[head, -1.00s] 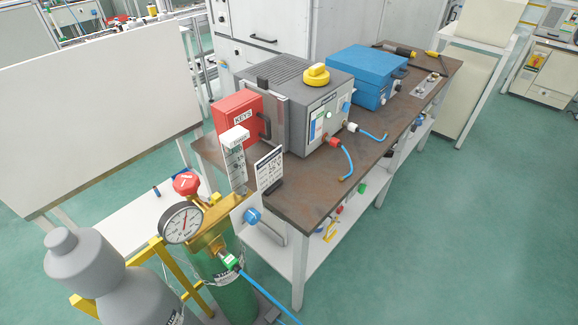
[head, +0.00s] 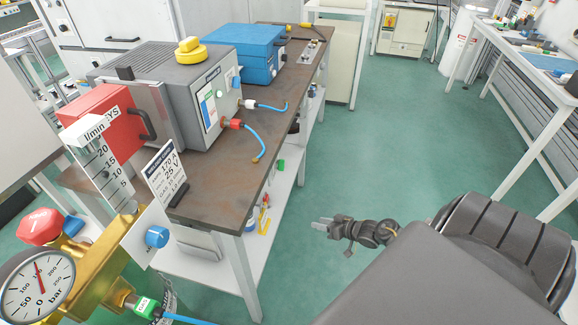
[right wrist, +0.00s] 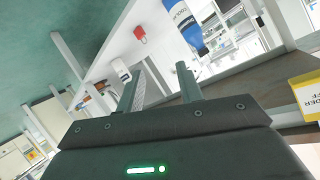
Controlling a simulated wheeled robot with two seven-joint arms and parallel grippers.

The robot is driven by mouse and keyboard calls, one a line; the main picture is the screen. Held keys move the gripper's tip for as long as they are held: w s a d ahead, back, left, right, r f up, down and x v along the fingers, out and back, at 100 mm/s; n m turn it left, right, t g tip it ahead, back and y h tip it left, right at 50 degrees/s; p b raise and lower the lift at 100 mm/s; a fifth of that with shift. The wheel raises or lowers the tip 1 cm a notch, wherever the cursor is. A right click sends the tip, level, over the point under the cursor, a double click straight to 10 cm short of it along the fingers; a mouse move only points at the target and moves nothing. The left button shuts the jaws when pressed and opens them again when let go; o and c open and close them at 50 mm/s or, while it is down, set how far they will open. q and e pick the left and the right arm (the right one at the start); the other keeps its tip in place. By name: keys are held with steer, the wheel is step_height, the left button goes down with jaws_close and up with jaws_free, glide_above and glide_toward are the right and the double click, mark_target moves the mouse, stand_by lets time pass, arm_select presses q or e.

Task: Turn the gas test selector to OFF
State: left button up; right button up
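The grey welding machine (head: 165,90) stands on the brown-topped bench, with a light front panel that carries a small blue knob (head: 236,82) and a green light. A larger blue knob (head: 157,237) sits on a white plate beside the brass regulator. I cannot read a gas test label on either knob or tell its setting. My right gripper (head: 322,225) is to the right of the bench, apart from both knobs. In the right wrist view its two fingers (right wrist: 160,80) stand apart with nothing between them. My left gripper is not in view.
A pressure gauge (head: 38,287) and flow tube (head: 100,165) are at the lower left. A red KEYS box (head: 98,122), a settings card (head: 166,175) and a blue case (head: 240,50) are on the bench. Blue hoses hang from the machine's front. The green floor (head: 390,130) right of the bench is clear.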

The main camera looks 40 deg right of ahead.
steer(key=w+d+r+n+t+y+b, duration=0.1)
steer(key=w+d+r+y+b, duration=0.15)
steer(key=r, duration=0.35)
steer(key=w+d+r+t+y+b, duration=0.1)
steer(key=w+r+t, duration=0.15)
steer(key=r, duration=0.45)
steer(key=n+g+y+b, duration=0.1)
steer(key=n+y+b, duration=0.1)
steer(key=y, duration=0.2)
glide_toward(281, 165)
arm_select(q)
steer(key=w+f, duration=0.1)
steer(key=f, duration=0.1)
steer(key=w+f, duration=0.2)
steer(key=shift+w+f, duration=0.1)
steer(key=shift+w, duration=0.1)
arm_select(e)
steer(key=x, duration=0.7)
steer(key=shift+w+d, duration=0.15)
steer(key=shift+w, duration=0.3)
steer(key=shift+h, duration=0.25)
steer(key=shift+c, duration=0.3)
